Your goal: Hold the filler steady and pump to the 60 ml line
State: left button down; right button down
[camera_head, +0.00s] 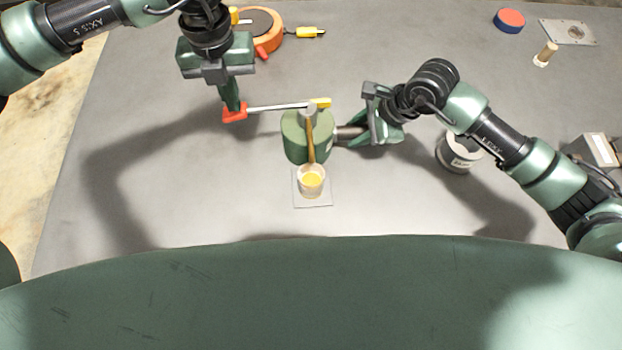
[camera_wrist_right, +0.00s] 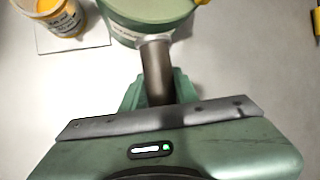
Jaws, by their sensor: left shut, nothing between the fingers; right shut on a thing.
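The filler is a green can (camera_head: 306,137) with a grey-and-yellow pump head (camera_head: 311,110) and a yellow spout. A pump lever (camera_head: 275,107) runs left from its top to a red end. My left gripper (camera_head: 233,106) is shut with its fingertips at the red end, holding nothing. My right gripper (camera_head: 362,134) is shut on the filler's side handle (camera_head: 350,133); the right wrist view also shows this handle (camera_wrist_right: 157,75). A cup (camera_head: 311,182) with yellow liquid stands on a square pad (camera_head: 312,203) below the spout. I cannot read its lines.
A grey tin (camera_head: 459,154) stands right of my right gripper. An orange-and-black round object (camera_head: 258,32) and a yellow connector (camera_head: 311,32) lie behind my left gripper. A red-and-blue disc (camera_head: 509,20), a metal plate (camera_head: 568,32) and a wooden peg (camera_head: 546,54) are at the back right.

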pick_arm(q)
jog(key=shift+r, duration=2.6)
jog(key=shift+d+f, duration=0.1)
jog(key=shift+f, duration=3.3)
pick_arm(e)
jog(key=shift+a+r, duration=0.1)
pick_arm(q)
jog(key=shift+r, duration=3.4)
jog(key=shift+r, duration=0.15)
jog(key=shift+r, duration=2.35)
pick_arm(e)
jog(key=c, duration=1)
grip_release()
